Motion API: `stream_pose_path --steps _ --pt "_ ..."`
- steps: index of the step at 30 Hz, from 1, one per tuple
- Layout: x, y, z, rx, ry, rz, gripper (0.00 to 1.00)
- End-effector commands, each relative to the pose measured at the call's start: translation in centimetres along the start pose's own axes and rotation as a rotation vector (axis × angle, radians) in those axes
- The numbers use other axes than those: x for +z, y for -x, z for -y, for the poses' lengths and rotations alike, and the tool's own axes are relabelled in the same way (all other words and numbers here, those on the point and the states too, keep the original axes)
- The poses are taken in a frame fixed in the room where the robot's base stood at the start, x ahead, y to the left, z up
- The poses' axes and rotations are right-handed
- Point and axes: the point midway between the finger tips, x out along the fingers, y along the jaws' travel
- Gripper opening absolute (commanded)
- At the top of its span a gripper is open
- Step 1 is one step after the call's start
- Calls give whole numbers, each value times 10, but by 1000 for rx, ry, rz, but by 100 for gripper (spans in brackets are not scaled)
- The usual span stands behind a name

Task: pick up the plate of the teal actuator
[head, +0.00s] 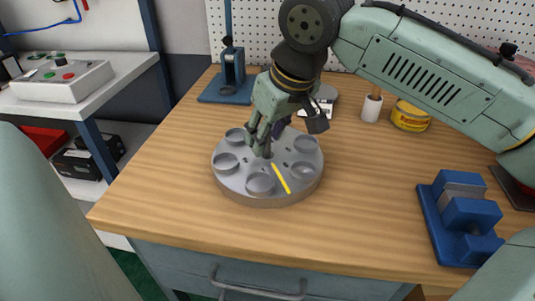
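A round grey disc (270,190) with several shallow round cups and a yellow stripe lies on the wooden bench. My gripper (262,148) points down over the back middle of this disc, with its fingertips close to or at the disc's surface. I cannot tell whether it touches anything. My fingers and wrist hide part of the disc's centre and back. A small dark blue part shows just behind my fingers; I cannot tell what it is. No teal actuator or plate of it can be clearly made out, and the finger opening is too small to judge.
A blue vise (460,220) stands at the right, and a blue press stand (230,85) at the back left. A white cup (372,108) and yellow tin (411,116) stand behind. The bench (160,190) is clear left of the disc.

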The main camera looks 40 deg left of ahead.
Motion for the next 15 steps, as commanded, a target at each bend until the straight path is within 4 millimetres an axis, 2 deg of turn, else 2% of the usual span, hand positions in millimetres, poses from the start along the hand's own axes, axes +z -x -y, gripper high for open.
stream_pose_path --steps 6,15 --pt "0 0 0 0 0 -1 33" --pt "0 0 0 0 0 -1 13"
